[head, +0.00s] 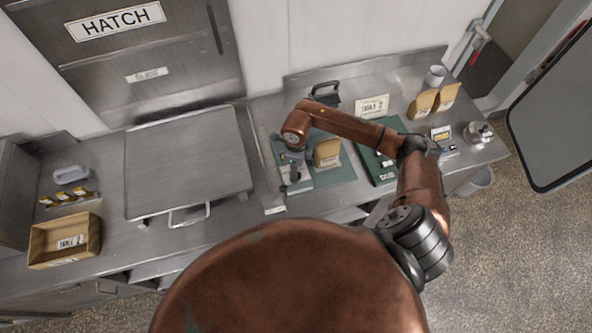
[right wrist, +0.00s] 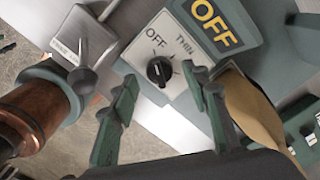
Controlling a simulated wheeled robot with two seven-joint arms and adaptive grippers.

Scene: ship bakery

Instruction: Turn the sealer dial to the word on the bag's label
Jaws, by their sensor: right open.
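The sealer's white dial plate (right wrist: 178,98) fills the middle of the right wrist view, with a black dial (right wrist: 159,71). OFF and THIN are readable around it; other words are hidden. The sealer's display (right wrist: 212,24) reads OFF in yellow. My right gripper (right wrist: 162,78) is open, with its green fingertips on either side of the dial; contact cannot be told. In the head view my right gripper (head: 291,170) covers most of the sealer. A tan bag (head: 327,152) stands just right of it and shows in the right wrist view (right wrist: 252,108); its label is unreadable. My left gripper is out of view.
A green board with switches (head: 381,167) lies right of the bag. A TABLE 2 card (head: 372,107) and two more tan bags (head: 446,98) stand behind. A crate (head: 84,252) is at the far left. A large metal plate (head: 187,165) left of the sealer is clear.

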